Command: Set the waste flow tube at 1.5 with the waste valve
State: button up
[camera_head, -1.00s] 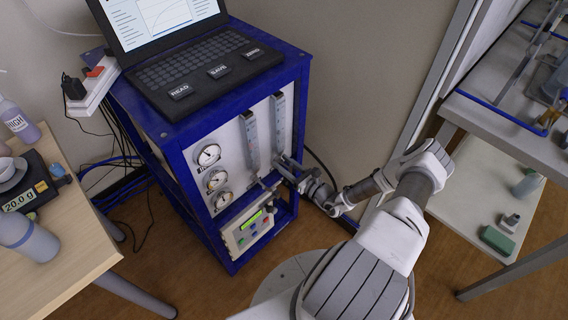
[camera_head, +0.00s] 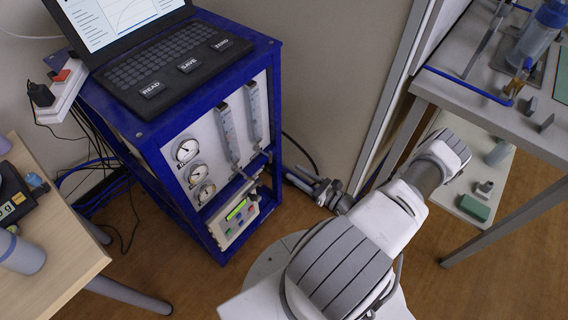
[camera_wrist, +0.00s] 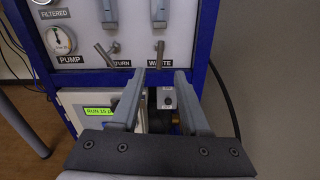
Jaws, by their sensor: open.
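The waste flow tube (camera_head: 253,110) is the right one of two grey tubes on the white panel. Its lower end shows in the wrist view (camera_wrist: 159,12); its reading is too small to tell. The waste valve (camera_wrist: 159,50) is a small metal lever above the WASTE label, below that tube, and stands nearly upright. In the head view the valve (camera_head: 267,154) is small. My gripper (camera_wrist: 159,76) is open and empty, with its fingertips below and in front of the valve, apart from it. In the head view my gripper (camera_head: 290,175) is right of the blue rack.
The return valve (camera_wrist: 105,53) is a tilted lever left of the waste valve. A control box (camera_head: 236,219) with a green display sits under the panel. A laptop (camera_head: 160,65) stands on the blue rack (camera_head: 222,247).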

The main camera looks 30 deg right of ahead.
jog(key=shift+v, duration=1.25)
